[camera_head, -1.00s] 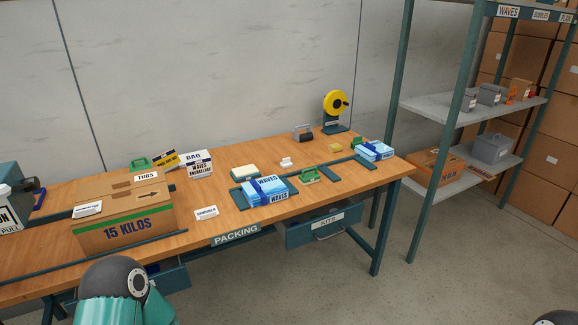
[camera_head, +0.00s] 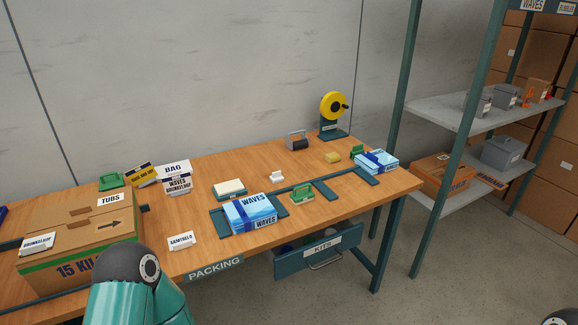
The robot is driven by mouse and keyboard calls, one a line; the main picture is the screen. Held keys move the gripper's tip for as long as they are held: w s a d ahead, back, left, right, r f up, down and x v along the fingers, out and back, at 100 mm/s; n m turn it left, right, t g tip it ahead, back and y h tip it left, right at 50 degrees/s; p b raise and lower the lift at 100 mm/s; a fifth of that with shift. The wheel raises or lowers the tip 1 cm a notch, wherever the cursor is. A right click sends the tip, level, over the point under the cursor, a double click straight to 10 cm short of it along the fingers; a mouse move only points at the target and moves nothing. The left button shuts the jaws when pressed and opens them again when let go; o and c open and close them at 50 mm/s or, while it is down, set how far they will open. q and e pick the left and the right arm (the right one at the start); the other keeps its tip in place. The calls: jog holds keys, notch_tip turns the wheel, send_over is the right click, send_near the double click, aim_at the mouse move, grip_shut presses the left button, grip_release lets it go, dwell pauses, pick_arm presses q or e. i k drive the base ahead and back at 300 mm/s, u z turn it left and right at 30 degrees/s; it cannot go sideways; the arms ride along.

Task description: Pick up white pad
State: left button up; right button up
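A white pad (camera_head: 230,187) lies on a low teal base on the wooden packing table (camera_head: 200,215), just behind the blue WAVES packet. A smaller white block (camera_head: 277,176) stands to its right on the bare table. Which of these the task means by white pad is not marked, but the first looks pad-like. Neither gripper shows. A teal and dark grey link of my own arm is at the lower left, and a small dark part is at the lower right corner.
A large TUBS carton (camera_head: 85,225) fills the table's left. A yellow reel (camera_head: 333,106) stands at the back right. Shelving (camera_head: 455,110) is beyond the right end.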

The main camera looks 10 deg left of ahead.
aim_at(276, 177)
jog(key=i, duration=1.05)
jog(key=u, duration=0.05)
